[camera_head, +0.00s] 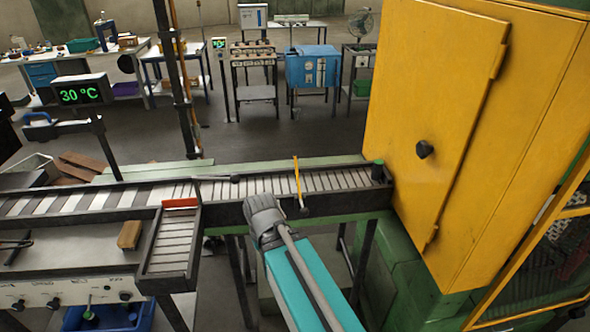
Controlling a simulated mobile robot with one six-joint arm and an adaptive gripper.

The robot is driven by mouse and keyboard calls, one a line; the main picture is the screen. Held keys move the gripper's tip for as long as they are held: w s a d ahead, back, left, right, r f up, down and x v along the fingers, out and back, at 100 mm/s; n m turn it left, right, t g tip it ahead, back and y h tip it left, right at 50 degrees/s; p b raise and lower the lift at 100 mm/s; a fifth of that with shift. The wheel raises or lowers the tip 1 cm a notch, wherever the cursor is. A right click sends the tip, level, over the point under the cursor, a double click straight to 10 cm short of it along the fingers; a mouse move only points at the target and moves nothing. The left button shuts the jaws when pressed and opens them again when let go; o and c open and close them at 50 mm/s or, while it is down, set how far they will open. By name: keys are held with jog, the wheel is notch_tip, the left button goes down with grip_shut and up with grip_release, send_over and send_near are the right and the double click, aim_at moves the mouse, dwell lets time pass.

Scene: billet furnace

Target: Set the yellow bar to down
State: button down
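The thin yellow bar (297,178) is at the conveyor, left of the yellow cabinet. In the picture it runs nearly vertically across the roller bed, with a small dark end near the front rail. I cannot tell whether it stands up or lies across the rollers. My gripper (262,206) is at the end of my teal arm, in front of the conveyor's front rail. It is to the left of the bar and appears apart from it. Its fingers are too small and turned away to show whether they are open or shut.
The roller conveyor (335,181) runs left to right into the big yellow cabinet (465,130). A short side chute (173,245) with an orange-red end piece (180,203) joins at the front left. A display (82,91) reads 30 °C. Workbenches stand far back.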

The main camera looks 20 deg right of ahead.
aim_at(296, 170)
jog(key=w+d+r+m+t+h+p, duration=0.1)
jog(key=w+d+r+m+h+p, duration=0.3)
jog(key=w+d+r+m, duration=0.3)
jog(key=w+d+r+m+t+h+p, duration=0.2)
jog(key=w+d+r+m+h+p, duration=0.2)
jog(key=w+m, duration=0.9)
jog(key=d+r+m+p, duration=0.3)
jog(key=r, duration=0.2)
jog(key=shift+w+d+r+h, duration=0.25)
jog(key=shift+d+r+h, duration=0.05)
jog(key=shift+r, duration=0.05)
jog(key=shift+d+f, duration=0.1)
jog(key=shift+f, duration=0.1)
jog(key=b+x, duration=0.3)
jog(key=x, duration=0.2)
jog(key=b+x, duration=0.4)
jog(key=x, duration=0.1)
jog(key=shift+w+f+b, duration=0.2)
jog(key=shift+w+b, duration=0.05)
jog(key=shift+b, duration=0.05)
jog(key=shift+w+a+f+b, duration=0.25)
jog(key=shift+w+f+b, duration=0.75)
jog(key=shift+f+b, duration=0.3)
